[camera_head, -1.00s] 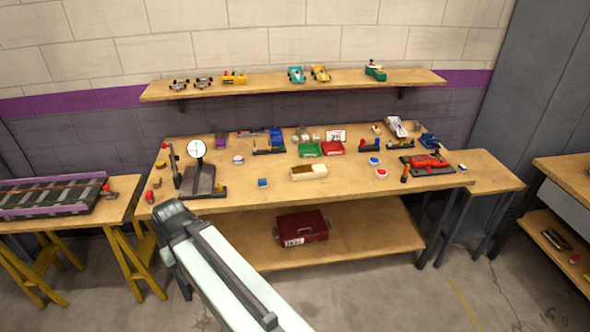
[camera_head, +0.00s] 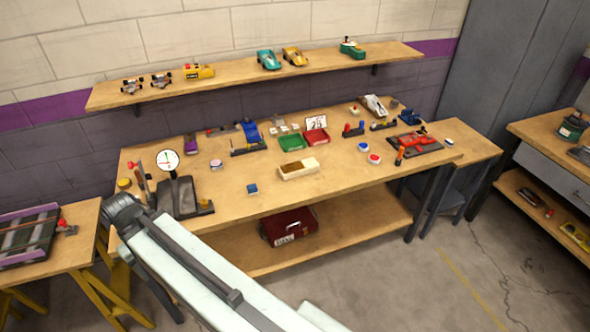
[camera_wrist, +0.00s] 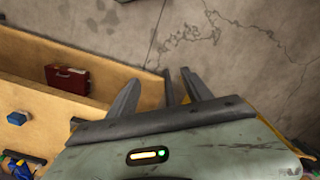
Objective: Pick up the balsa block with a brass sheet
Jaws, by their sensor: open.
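A pale cream block with a brown-gold top (camera_head: 298,169), which looks like the balsa block with the brass sheet, lies on the middle of the workbench (camera_head: 335,190) in the head view. I cannot make it out in the wrist view. My gripper (camera_wrist: 158,78) shows in the wrist view with its fingers apart and nothing between them; bare floor and a wooden board edge lie beyond them. In the head view my arm reaches to the bench's front left corner, well left of the block, and the fingers are hidden.
A small blue block (camera_head: 252,189) lies left of the pale block. A dial gauge stand (camera_head: 176,190) stands near my arm. Green (camera_head: 290,142) and red (camera_head: 316,137) trays lie behind. A red toolbox (camera_head: 289,228) sits on the lower shelf. Bench top around the pale block is clear.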

